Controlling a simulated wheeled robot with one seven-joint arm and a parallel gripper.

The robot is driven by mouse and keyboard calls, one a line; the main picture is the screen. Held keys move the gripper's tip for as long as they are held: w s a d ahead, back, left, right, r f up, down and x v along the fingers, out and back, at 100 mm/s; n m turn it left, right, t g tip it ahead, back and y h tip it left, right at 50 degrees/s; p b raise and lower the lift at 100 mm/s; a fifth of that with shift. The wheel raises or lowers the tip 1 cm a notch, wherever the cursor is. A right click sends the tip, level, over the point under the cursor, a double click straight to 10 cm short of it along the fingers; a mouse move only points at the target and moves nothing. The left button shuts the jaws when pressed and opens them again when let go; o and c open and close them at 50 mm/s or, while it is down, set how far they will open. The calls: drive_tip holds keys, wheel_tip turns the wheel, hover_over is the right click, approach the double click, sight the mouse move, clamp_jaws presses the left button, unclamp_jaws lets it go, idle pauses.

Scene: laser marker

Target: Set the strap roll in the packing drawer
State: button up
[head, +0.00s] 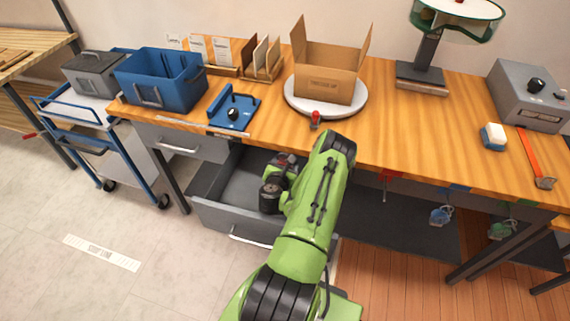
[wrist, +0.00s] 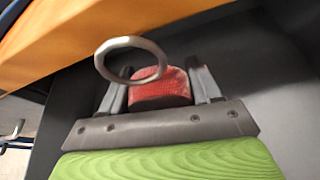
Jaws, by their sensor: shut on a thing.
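A red, woven-looking roll (wrist: 160,86), which I take to be the strap roll, sits between the two grey fingers of my gripper (wrist: 158,80) in the wrist view. My gripper is shut on it. A pale metal ring (wrist: 134,41) stands out in front of the roll; I cannot tell whether it belongs to it. In the head view the grey packing drawer (head: 212,210) is pulled open under the bench. My gripper (head: 286,162) is over the drawer's back right part, largely hidden by my green arm. Whether the roll touches the drawer floor is not clear.
The wooden bench top (head: 400,125) overhangs the drawer's back. On it stand a blue bin (head: 160,90), a blue fixture (head: 233,112) and a cardboard box (head: 325,84) on a round turntable. A closed drawer (head: 180,143) lies left. The drawer's left part looks empty.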

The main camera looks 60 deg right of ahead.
drive_tip(key=shift+f+b, duration=0.35)
drive_tip(key=shift+f, duration=0.15)
drive_tip(key=o, duration=1.1)
drive_tip(key=shift+r, duration=0.1)
